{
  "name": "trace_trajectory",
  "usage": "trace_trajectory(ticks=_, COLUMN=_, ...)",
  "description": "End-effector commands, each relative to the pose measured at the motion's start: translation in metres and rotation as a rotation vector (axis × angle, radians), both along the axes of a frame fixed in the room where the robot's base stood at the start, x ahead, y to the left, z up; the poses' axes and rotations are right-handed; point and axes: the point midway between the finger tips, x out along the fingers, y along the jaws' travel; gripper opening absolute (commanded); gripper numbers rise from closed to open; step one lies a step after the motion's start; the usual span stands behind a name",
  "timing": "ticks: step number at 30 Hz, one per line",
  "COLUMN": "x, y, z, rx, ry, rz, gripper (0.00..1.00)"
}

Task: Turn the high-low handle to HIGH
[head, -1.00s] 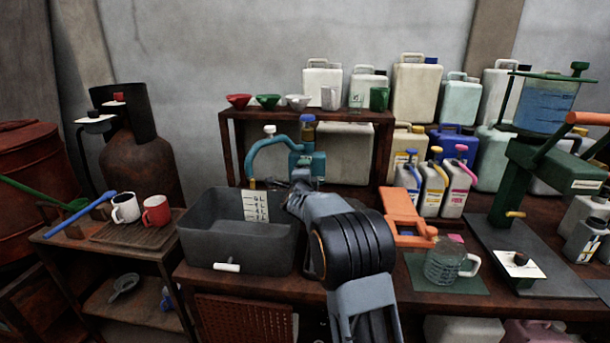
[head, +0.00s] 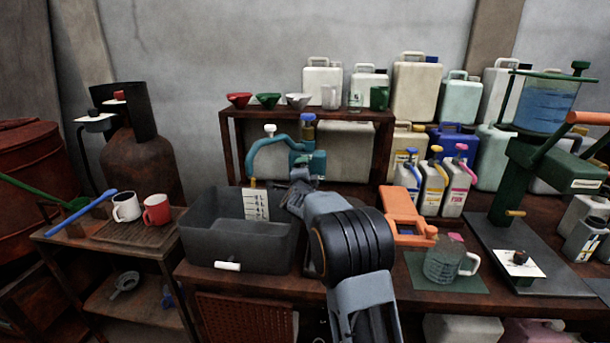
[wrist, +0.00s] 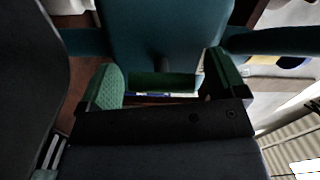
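A teal tap-like fitting (head: 312,163) with a blue top and a curved spout stands in front of the shelf at centre. Its spout arches left over the grey tub. I cannot make out the high-low handle or its markings. My gripper (head: 300,186) is just in front of and below the teal body, partly hidden by my forearm. In the wrist view my gripper (wrist: 166,84) has its two green-padded fingers apart. The teal body (wrist: 155,35) fills the view beyond them. Nothing is clearly clamped, and contact cannot be told.
The grey tub (head: 225,252) with a white scale card is left of my gripper. An orange stand (head: 404,212) and a glass jug (head: 440,265) are to the right. A wooden shelf (head: 228,150) with funnels and cups stands behind. Several canisters crowd the back right.

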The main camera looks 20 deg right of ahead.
Motion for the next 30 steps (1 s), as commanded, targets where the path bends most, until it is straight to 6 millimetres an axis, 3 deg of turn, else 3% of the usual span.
trace_trajectory(ticks=3, x=0.0, y=0.0, z=0.0, rx=0.0, ry=-0.002, rz=-0.001, gripper=0.99)
trace_trajectory(ticks=14, x=-0.008, y=0.005, z=0.001, rx=0.001, ry=-0.004, rz=-0.002, gripper=0.99)
trace_trajectory(ticks=30, x=-0.096, y=0.054, z=0.001, rx=0.001, ry=-0.003, rz=0.0, gripper=0.99)
